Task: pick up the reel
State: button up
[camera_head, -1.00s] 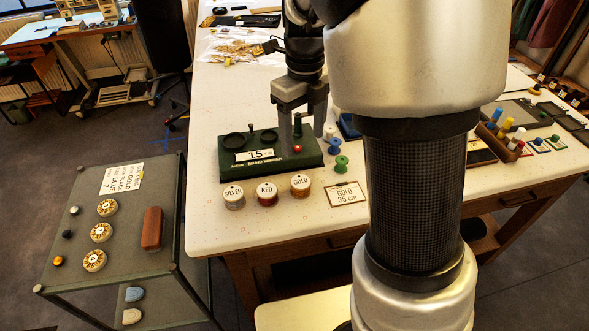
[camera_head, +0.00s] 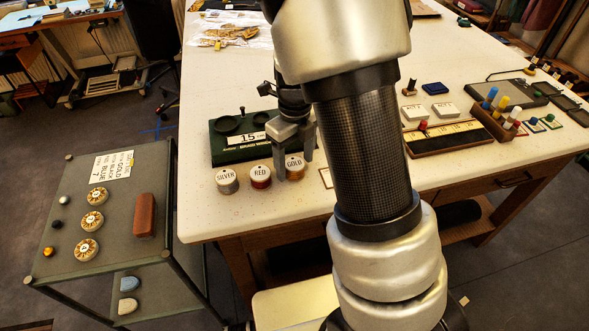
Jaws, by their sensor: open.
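Three round reels with white lettered tops stand in a row near the table's front left edge: the silver reel (camera_head: 227,181), the red reel (camera_head: 260,177) and the gold reel (camera_head: 295,169). My gripper (camera_head: 294,170) is open and points down at the gold reel. One finger shows at the reel's left side and the other at its right side, partly behind it. The gold reel appears to stand on the table. I cannot tell whether either finger touches it.
A green braid winder board (camera_head: 232,152) with a "15" card lies just behind the reels. My arm hides the table to the right of them. A wooden rack of colored tubes (camera_head: 495,122) stands further right. A grey cart (camera_head: 122,235) stands left of the table.

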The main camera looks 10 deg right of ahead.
jog(key=shift+f, duration=0.1)
jog(key=shift+c, duration=0.3)
jog(key=c, duration=1.1)
